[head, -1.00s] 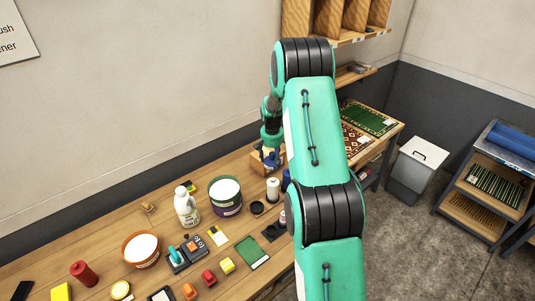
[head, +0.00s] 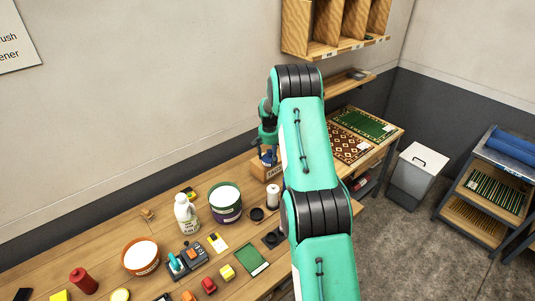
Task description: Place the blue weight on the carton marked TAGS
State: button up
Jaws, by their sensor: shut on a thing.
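The carton (head: 259,173) is a brown box on the far right part of the wooden bench. Part of its dark lettering shows on the front, and my arm hides its right side. My gripper (head: 268,151) points down over the carton, shut on the blue weight (head: 268,158). The weight is small in view and partly covered by the fingers. It is at the height of the carton's top; I cannot tell whether it touches the carton.
A white spool (head: 273,195), an open purple-and-green tub (head: 226,204) and a white jug (head: 187,213) stand nearer on the bench. A patterned rug (head: 350,144) lies to the right, beyond my arm. Wooden cubbies (head: 326,28) hang above.

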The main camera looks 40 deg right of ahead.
jog(key=shift+w+d+f+p, duration=0.1)
jog(key=shift+w+d, duration=0.6)
jog(key=shift+w, duration=0.45)
jog(key=shift+w+d+f+p, duration=0.1)
jog(key=shift+w+d, duration=0.55)
jog(key=shift+w, duration=0.45)
jog(key=shift+w+d+p, duration=0.1)
jog(key=shift+w+d, duration=0.6)
jog(key=shift+w, duration=0.45)
jog(key=shift+f, duration=0.1)
jog(key=shift+f, duration=1.6)
jog(key=shift+f, duration=0.15)
jog(key=o, duration=2)
jog(key=shift+s+f, duration=0.1)
jog(key=shift+r, duration=0.2)
jog(key=shift+s+a+r, duration=0.15)
jog(key=shift+a+r, duration=0.05)
jog(key=shift+r, duration=1.75)
jog(key=shift+s+a+r, duration=0.2)
jog(key=shift+r, duration=1.7)
jog(key=shift+s+a+r, duration=0.15)
jog(key=shift+a+r, duration=0.05)
jog(key=shift+r, duration=1.75)
